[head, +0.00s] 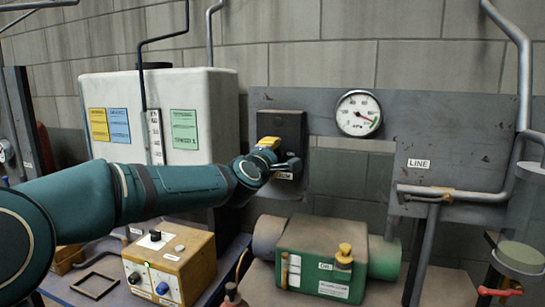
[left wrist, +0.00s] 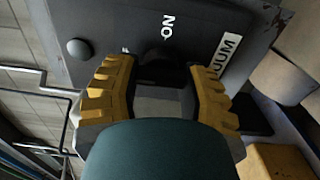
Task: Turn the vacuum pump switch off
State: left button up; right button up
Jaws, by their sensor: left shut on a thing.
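The vacuum pump switch is a dark box (head: 290,124) on a grey panel on the wall in the head view. In the left wrist view its face (left wrist: 110,25) fills the top, with an "ON" marking and a partly hidden white label ending in "UUM". My left gripper (head: 277,156) is at the lower part of the box. In the left wrist view its yellow fingers (left wrist: 162,80) stand on either side of the dark switch knob (left wrist: 158,58) and are shut on it. The knob is partly hidden, so its exact setting is unclear. My right gripper is not in view.
A green pump (head: 320,262) sits below. A wooden control box (head: 170,262) stands lower left, and a white tank (head: 205,90) behind my arm. Pipes and a "LINE" panel (head: 455,145) are at right.

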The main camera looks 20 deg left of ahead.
pick_arm(q)
jog(key=o, duration=1.2)
jog(key=s, duration=1.2)
jog(key=shift+a, duration=0.2)
